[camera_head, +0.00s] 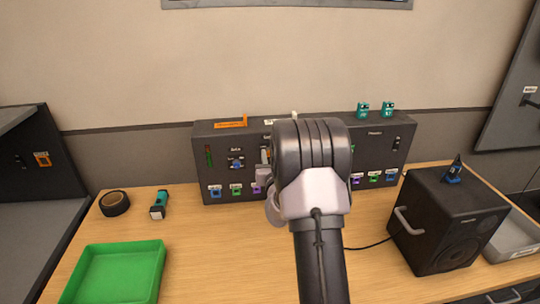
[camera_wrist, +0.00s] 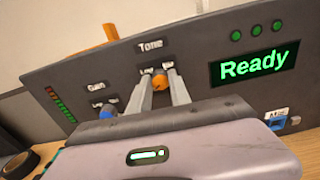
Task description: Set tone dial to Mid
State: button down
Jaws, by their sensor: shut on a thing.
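The tone dial (camera_wrist: 160,81) is a small orange knob under the word "Tone" on the dark panel (camera_wrist: 205,50). My gripper (camera_wrist: 158,76) has its two fingers on either side of the dial and is shut on it. Small labels show beside the dial; the left one seems to read "Low", the right one is partly covered. The fingers hide much of the dial face, so I cannot tell which mark it points at. In the head view my arm covers the dial.
A blue gain dial (camera_wrist: 109,113) sits left of the tone dial; it also shows in the head view (camera_head: 236,164). A green "Ready" display (camera_wrist: 254,63) is to the right. A black speaker (camera_head: 440,225) and a green tray (camera_head: 115,249) stand on the wooden table (camera_head: 210,240).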

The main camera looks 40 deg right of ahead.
jog(key=shift+f+m+p, duration=0.15)
jog(key=shift+m+p, duration=4.75)
jog(key=shift+m, duration=3.9)
jog(key=shift+f+m+p, duration=0.15)
jog(key=shift+m+p, duration=4.75)
jog(key=shift+m, duration=3.9)
jog(key=c, duration=1.2)
grip_release()
